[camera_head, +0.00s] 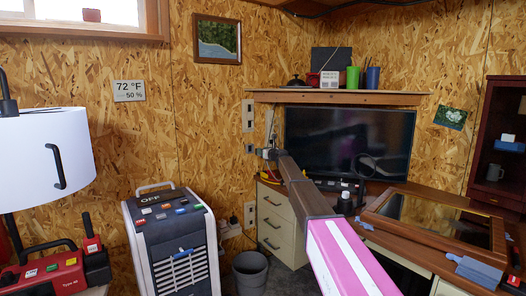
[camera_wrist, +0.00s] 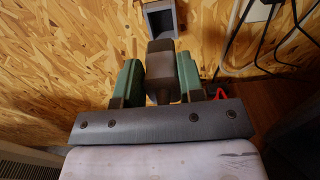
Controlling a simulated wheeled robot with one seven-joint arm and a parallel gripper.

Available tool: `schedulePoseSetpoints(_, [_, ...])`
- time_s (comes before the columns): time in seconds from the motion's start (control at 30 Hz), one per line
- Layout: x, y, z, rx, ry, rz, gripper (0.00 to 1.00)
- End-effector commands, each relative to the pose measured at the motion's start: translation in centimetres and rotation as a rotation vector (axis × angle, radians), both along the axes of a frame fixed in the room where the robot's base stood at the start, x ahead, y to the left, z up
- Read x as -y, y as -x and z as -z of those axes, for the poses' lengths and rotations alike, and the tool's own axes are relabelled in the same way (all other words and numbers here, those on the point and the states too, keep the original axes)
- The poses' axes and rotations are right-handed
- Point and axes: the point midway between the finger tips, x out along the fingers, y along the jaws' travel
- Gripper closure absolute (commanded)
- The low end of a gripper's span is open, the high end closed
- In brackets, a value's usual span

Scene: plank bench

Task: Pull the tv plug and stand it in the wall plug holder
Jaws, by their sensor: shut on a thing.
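In the wrist view, my gripper (camera_wrist: 160,74) has its two green fingers closed on the sides of a dark grey-brown plug (camera_wrist: 161,58). The plug's top end sticks out past the fingertips. A grey open box, the wall plug holder (camera_wrist: 160,20), is on the wall just beyond the plug. The plug's end lies just below the holder's opening in this view; I cannot tell the gap in depth. In the head view the holder is a small blue-grey box (camera_head: 249,148) on the wall. My gripper (camera_head: 268,153) is close to its right, and the plug is hard to make out there.
The black tv (camera_head: 348,142) stands on the bench under a wooden shelf (camera_head: 335,97). Wall outlets (camera_head: 248,116) are above and below the holder. A drawer cabinet (camera_head: 277,222) is beneath my arm. White cable (camera_wrist: 236,48) hangs right of the gripper. A cooler (camera_head: 171,235) stands left.

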Motion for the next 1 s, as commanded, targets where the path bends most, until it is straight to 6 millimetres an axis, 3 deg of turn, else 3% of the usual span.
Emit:
schedulePoseSetpoints(0.27, [-0.4,-0.5,0.0,0.000,0.000,0.000,0.89])
schedulePoseSetpoints(1.0, [-3.5,-4.5,-0.1,0.000,0.000,0.000,0.89])
